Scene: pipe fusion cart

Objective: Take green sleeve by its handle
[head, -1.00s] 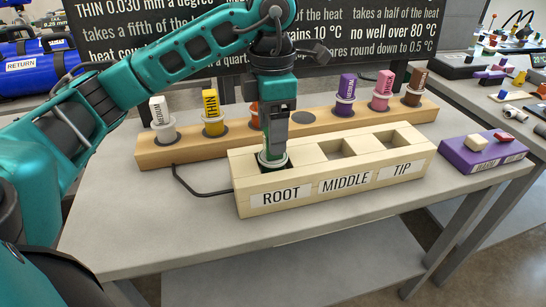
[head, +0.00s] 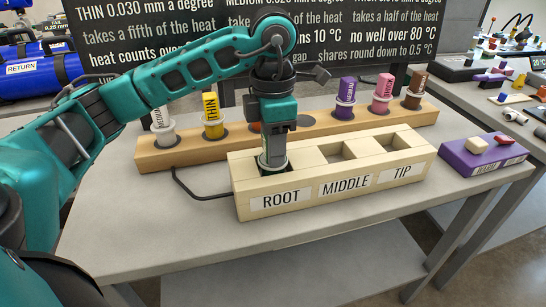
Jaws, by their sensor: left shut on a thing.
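My left gripper (head: 273,150) points straight down over the ROOT opening of the pale wooden block (head: 330,180). It is shut on the green sleeve (head: 272,168), whose pale and green rim shows at the opening below the fingers. The sleeve's handle is hidden between the fingers, and its lower part is hidden in the opening. I cannot tell how deep it sits. The MIDDLE and TIP openings look empty. My right gripper is not in view.
Behind the block, a wooden rack (head: 170,156) holds the white, yellow (head: 211,115), purple (head: 346,97), pink (head: 383,92) and brown (head: 416,88) sleeves, with an orange one mostly hidden. One rack spot is empty. A purple box (head: 485,157) lies right. The table front is clear.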

